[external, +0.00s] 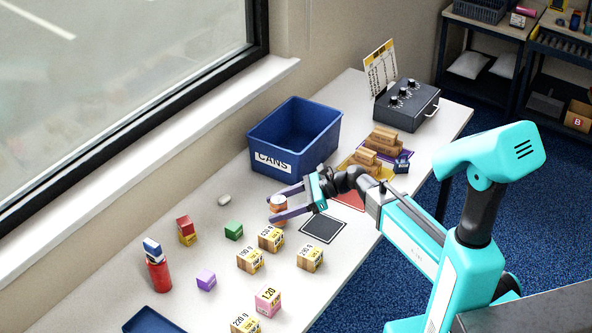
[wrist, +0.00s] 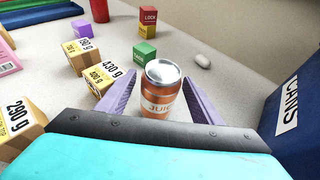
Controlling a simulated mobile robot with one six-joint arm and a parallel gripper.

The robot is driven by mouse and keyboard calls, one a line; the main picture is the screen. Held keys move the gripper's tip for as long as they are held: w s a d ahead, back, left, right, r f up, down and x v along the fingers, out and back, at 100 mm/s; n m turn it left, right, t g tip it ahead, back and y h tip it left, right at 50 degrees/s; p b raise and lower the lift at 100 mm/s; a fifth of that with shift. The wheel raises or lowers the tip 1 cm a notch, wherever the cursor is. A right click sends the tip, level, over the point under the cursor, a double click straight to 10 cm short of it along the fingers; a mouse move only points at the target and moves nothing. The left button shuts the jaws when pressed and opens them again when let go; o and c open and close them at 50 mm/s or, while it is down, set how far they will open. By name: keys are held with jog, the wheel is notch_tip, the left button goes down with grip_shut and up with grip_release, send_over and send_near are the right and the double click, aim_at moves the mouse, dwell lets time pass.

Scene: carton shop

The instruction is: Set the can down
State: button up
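An orange juice can (external: 278,209) with a silver lid is upright between the two purple fingers of my gripper (external: 270,209).
Several tan weight-marked boxes (external: 270,238) stand in front of the can. A green cube (external: 234,230) and a white pebble-like thing (external: 224,200) lie to its left. A dark mat (external: 323,229) and a red mat (external: 349,199) lie bare or partly bare to the right.

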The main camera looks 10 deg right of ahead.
jog(key=shift+r, duration=0.1)
jog(key=shift+d+r, duration=0.1)
jog(key=w+b+v, duration=0.1)
jog(key=v, duration=1)
jog(key=shift+s+d, duration=0.4)
jog(key=shift+s, duration=0.1)
jog(key=shift+w+r, duration=0.1)
dwell(0.3)
